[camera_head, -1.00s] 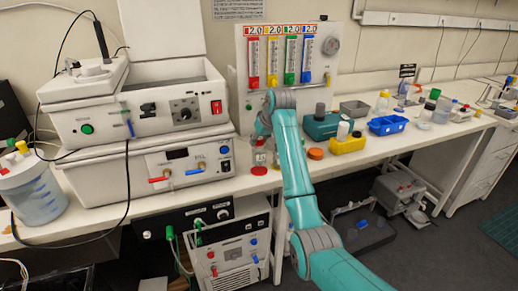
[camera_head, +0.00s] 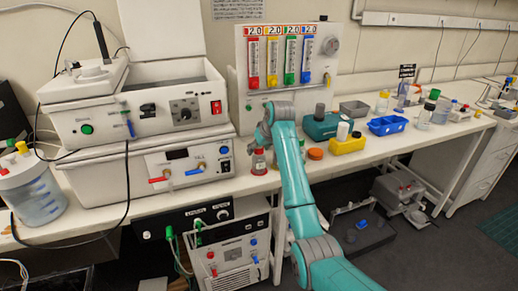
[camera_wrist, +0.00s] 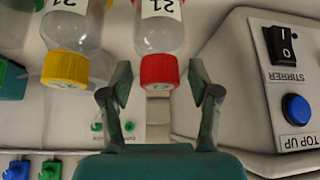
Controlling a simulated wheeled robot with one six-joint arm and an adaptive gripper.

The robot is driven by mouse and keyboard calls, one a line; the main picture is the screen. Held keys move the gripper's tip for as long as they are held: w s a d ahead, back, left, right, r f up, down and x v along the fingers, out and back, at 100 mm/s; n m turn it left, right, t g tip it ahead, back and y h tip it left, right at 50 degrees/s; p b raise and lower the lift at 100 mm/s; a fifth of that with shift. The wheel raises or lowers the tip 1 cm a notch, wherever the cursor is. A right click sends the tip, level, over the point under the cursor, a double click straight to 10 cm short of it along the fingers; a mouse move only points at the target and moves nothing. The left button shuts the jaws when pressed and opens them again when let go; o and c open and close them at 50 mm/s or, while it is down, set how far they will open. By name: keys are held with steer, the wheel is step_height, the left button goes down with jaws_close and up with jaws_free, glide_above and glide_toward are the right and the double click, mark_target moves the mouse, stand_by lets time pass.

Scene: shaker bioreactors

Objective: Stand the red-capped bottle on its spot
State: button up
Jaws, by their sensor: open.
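The red-capped bottle (camera_head: 259,164) stands upright near the front edge of the bench in the head view. No red disc shows around its base. In the wrist view, which is upside down, its red cap (camera_wrist: 159,71) lies between the fingertips of my gripper (camera_wrist: 158,84). My gripper is open, with a small gap beside the cap on each side. In the head view my arm hides most of the gripper. A yellow-capped bottle (camera_wrist: 67,66) stands beside the red-capped one, just outside the left finger.
The flowmeter panel (camera_head: 285,65) rises behind.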

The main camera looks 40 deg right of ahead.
steer(key=shift+r, duration=0.15)
steer(key=v, duration=1.2)
